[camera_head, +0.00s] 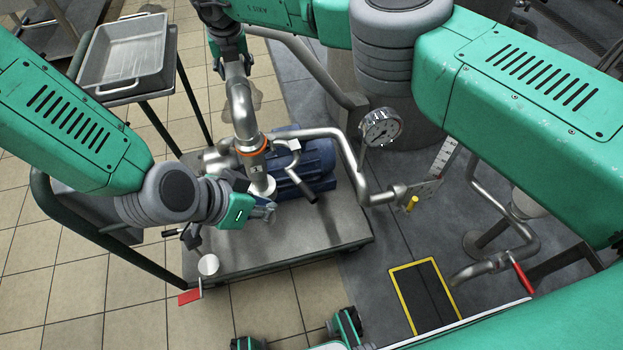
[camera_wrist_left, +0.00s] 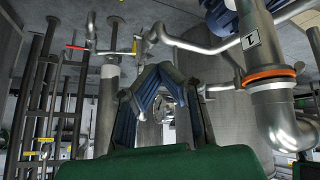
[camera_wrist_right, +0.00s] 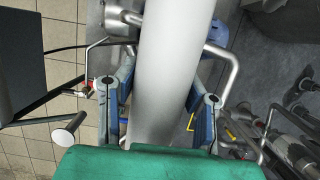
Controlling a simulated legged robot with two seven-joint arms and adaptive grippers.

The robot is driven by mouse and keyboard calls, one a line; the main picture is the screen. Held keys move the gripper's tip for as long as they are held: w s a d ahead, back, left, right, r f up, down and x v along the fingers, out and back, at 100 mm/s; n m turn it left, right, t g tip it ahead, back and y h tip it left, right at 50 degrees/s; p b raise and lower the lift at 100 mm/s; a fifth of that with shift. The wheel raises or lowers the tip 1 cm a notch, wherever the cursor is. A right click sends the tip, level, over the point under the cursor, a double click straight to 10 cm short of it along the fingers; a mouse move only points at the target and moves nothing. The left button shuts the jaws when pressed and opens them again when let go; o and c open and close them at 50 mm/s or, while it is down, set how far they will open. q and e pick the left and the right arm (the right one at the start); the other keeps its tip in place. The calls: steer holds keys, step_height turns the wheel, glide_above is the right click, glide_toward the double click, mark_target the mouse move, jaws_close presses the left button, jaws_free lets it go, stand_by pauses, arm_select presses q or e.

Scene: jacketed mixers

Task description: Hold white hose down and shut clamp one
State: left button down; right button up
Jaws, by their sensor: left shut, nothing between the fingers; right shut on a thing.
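The white hose (camera_wrist_right: 168,75) runs between the fingers of my right gripper (camera_wrist_right: 160,100) in the right wrist view. In the head view my right gripper (camera_head: 228,52) is at the top of the pale bent hose (camera_head: 240,98). Below it, an orange ring (camera_head: 252,147) sits at a joint above a pipe marked 1 (camera_head: 257,170). A black-handled lever (camera_head: 301,186), apparently clamp one, stands just right of that pipe. My left gripper (camera_head: 264,211) is shut and empty, low beside the pipe's foot. Its fingers (camera_wrist_left: 172,92) show in the left wrist view.
A wheeled steel cart (camera_head: 325,235) carries the pipe and a blue motor (camera_head: 312,162). A pressure gauge (camera_head: 381,127) and a bent steel pipe (camera_head: 365,185) stand to the right. A metal tray (camera_head: 125,55) is at upper left. Tiled floor (camera_head: 70,275) is clear at lower left.

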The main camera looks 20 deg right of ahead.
steer(key=shift+a, duration=0.1)
arm_select(q)
steer(key=w+d+r+m+h, duration=0.2)
steer(key=d+r+m, duration=0.1)
steer(key=d+r, duration=0.4)
steer(key=a+f+x, duration=0.1)
steer(key=x, duration=0.9)
steer(key=a, duration=0.1)
steer(key=s+a, duration=0.1)
steer(key=a, duration=0.1)
steer(key=shift+s+a+f, duration=0.15)
steer(key=shift+a+f, duration=0.1)
